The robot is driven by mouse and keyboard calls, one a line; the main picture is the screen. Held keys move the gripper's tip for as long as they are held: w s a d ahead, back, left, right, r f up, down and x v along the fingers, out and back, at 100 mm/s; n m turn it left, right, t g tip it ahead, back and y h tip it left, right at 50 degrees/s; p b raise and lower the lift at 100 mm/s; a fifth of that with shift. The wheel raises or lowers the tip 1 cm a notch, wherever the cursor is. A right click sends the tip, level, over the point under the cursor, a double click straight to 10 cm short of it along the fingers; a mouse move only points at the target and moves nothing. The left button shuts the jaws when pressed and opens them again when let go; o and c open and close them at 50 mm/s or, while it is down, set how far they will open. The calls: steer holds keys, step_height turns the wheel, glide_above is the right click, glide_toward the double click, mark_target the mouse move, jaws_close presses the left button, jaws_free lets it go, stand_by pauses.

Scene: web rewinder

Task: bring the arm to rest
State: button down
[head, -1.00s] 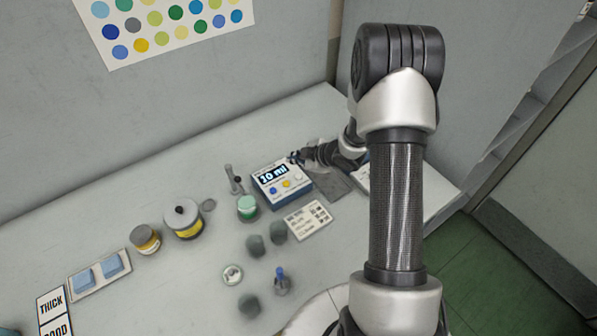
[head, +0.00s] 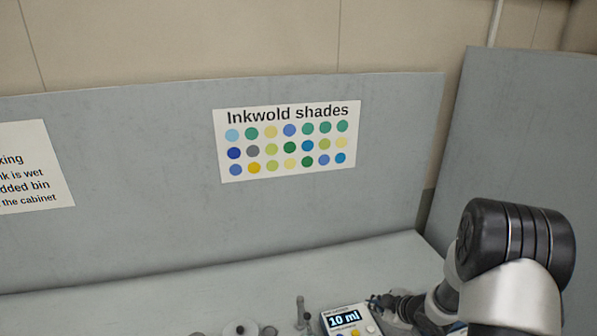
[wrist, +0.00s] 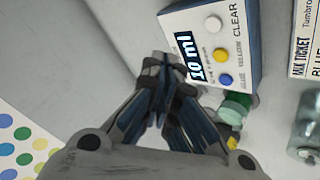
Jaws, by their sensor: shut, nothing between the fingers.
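My gripper (wrist: 163,75) is shut and empty in the wrist view, its fingertips together beside the dispenser box. The dispenser box (wrist: 215,45) has a display reading "10 ml" and white, yellow and blue buttons; whether the fingertips touch it I cannot tell. In the head view the box (head: 352,322) sits at the bottom edge, with my arm reaching to its right side. The fingers are not clear in the head view.
A green-capped jar (wrist: 236,105) and a clear glass jar (wrist: 305,130) stand near the box. A mix ticket (wrist: 304,40) lies beyond. A shades chart (head: 288,145) hangs on the grey panel (head: 130,130) behind the bench. The bench (head: 200,290) is clear at the back.

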steer(key=s+r+m+g+h, duration=0.1)
steer(key=s+r+m+h, duration=0.3)
steer(key=r, duration=0.7)
steer(key=s+r+m+h, duration=0.25)
steer(key=s+r, duration=0.25)
steer(key=r, duration=0.5)
steer(key=s+a+r+m+g+y, duration=0.1)
steer(key=s+a, duration=0.3)
steer(key=s, duration=0.4)
steer(key=s+a+r+m+g+y+b, duration=0.1)
steer(key=s+a+r+m, duration=0.1)
steer(key=s, duration=0.6)
steer(key=s+a+r+m+g+y, duration=0.1)
steer(key=s+a+m, duration=0.2)
steer(key=s+a, duration=0.2)
steer(key=s, duration=0.3)
steer(key=shift+s+a+r+y, duration=0.25)
steer(key=shift+s+a+y, duration=0.1)
steer(key=shift+s, duration=0.05)
steer(key=shift+m, duration=0.25)
